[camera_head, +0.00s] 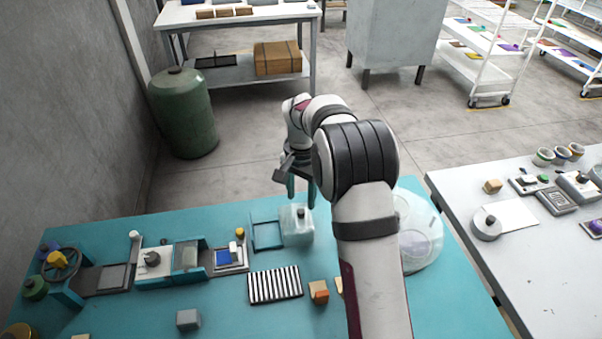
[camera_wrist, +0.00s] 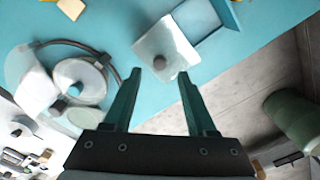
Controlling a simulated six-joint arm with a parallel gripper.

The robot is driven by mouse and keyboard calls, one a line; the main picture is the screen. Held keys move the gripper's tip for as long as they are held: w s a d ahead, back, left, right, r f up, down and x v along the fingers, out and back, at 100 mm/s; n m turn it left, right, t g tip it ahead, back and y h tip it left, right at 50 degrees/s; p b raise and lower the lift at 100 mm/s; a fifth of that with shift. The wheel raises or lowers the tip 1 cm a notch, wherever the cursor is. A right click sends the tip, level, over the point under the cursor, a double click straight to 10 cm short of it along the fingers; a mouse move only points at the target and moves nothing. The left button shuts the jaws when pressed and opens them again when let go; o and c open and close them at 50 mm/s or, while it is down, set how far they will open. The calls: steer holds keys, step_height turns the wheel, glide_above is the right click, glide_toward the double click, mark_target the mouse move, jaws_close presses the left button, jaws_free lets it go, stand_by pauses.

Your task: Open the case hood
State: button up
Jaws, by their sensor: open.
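The case hood (camera_head: 297,226) is a clear, pale box with a dark knob (camera_head: 301,212) on top, on the teal table. It stands beside an open teal frame (camera_head: 267,236), on the frame's right. In the wrist view the hood (camera_wrist: 178,44) and its knob (camera_wrist: 160,62) show just beyond my fingertips, with the frame (camera_wrist: 222,18) at upper right. My gripper (camera_head: 301,200) is open and empty, pointing down above the hood. In the wrist view the knob lies near the gap between my fingertips (camera_wrist: 158,76), apart from both.
A black-and-white striped pad (camera_head: 275,286) and orange-brown blocks (camera_head: 318,291) lie in front. A row of devices (camera_head: 150,262) fills the table's left. A round clear cover (camera_head: 425,240) stands right of the hood, partly behind my arm. A grey table (camera_head: 520,240) is further right.

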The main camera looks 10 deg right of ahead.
step_height(320, 180, up, 11)
steer(key=shift+r, duration=0.1)
stand_by(0.3)
steer(key=s+a+r+n, duration=0.1)
steer(key=s+r, duration=0.1)
steer(key=s, duration=0.5)
steer(key=s+a+r, duration=0.1)
steer(key=s+r, duration=0.2)
steer(key=s, duration=0.4)
steer(key=s+a+f+n+y, duration=0.1)
steer(key=s+f, duration=0.2)
steer(key=s, duration=0.7)
steer(key=s+a+f+n, duration=0.1)
steer(key=s+f, duration=0.2)
steer(key=s, duration=0.8)
steer(key=shift+s+y, duration=0.2)
steer(key=shift+y, duration=0.2)
